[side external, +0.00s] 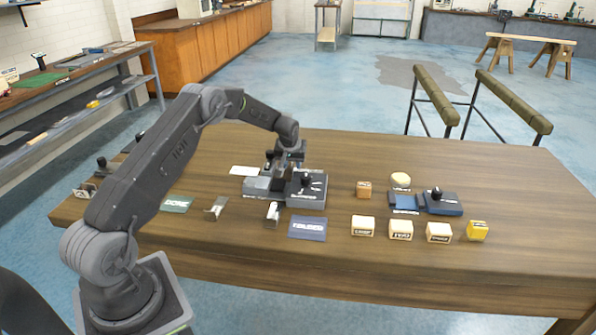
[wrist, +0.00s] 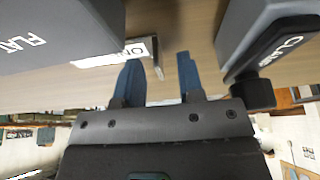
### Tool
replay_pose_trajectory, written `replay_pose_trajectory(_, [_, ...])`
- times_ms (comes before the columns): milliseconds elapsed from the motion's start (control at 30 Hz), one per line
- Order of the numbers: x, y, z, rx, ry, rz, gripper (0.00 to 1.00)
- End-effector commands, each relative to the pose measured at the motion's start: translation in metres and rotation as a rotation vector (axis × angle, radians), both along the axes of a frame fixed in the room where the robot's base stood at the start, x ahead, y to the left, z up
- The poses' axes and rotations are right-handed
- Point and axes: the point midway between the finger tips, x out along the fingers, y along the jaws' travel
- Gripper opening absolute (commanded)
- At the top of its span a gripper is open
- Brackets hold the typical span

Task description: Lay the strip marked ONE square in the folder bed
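Another metal strip (side external: 215,208) lies left of the folder. A green card (side external: 177,204) and a blue card (side external: 307,229) lie flat. A blue device (side external: 441,204) and several small blocks stand at right. The table's far right is clear.

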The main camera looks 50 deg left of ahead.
Motion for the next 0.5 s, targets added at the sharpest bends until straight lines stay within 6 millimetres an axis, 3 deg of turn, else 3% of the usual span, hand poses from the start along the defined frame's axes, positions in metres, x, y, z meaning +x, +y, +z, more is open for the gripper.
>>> replay_pose_trajectory(233, [0.0005, 0.0006, -0.0006, 0.001, -0.001, 0.000, 0.34])
replay_pose_trajectory(500, [0.0004, 0.0005, -0.0005, 0.001, -0.001, 0.000, 0.08])
